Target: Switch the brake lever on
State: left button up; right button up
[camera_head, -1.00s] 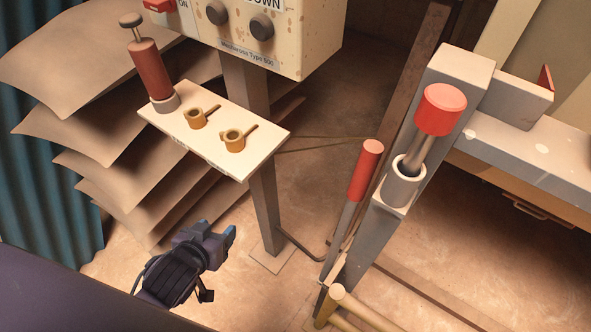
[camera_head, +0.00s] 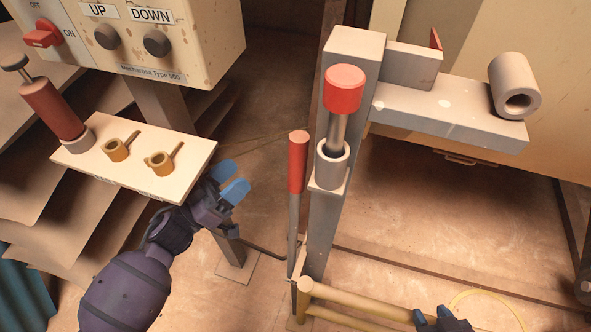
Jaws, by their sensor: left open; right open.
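A long lever with a red grip (camera_head: 298,162) stands upright beside the grey post (camera_head: 322,225), and is probably the brake lever. A thicker red knob (camera_head: 344,90) on a short rod sits in a grey socket on the post. My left gripper (camera_head: 229,181) is open and empty, left of the red-grip lever and apart from it, by the right end of the cream shelf. My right gripper (camera_head: 433,315) shows only partly at the bottom edge, open, beside the yellow rail and well right of the lever.
The control box (camera_head: 170,50) with UP and DOWN knobs and a red ON/OFF switch (camera_head: 43,32) is upper left. The cream shelf (camera_head: 193,152) holds brass parts and a red cylinder. A yellow rail (camera_head: 365,303) crosses low. A grey beam (camera_head: 440,110) extends right.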

aim_at(295, 174)
pick_arm(q)
jog(key=d+r+m+g+h, duration=0.1)
jog(key=d+m+g, duration=0.2)
jog(key=d+g, duration=0.1)
jog(key=s+d+r+m+g+h, duration=0.1)
jog(key=d+r+m+g, duration=0.1)
jog(key=g, duration=0.4)
jog(key=s+d+r+m+g+h, duration=0.1)
jog(key=d+r+m+g+h, duration=0.1)
jog(key=d+m+g, duration=0.2)
jog(key=shift+s+d+g, duration=0.2)
jog(key=shift+d+g, duration=0.2)
jog(key=shift+d, duration=0.75)
jog(key=shift+c, duration=0.2)
jog(key=shift+a+r, duration=0.1)
grip_shut()
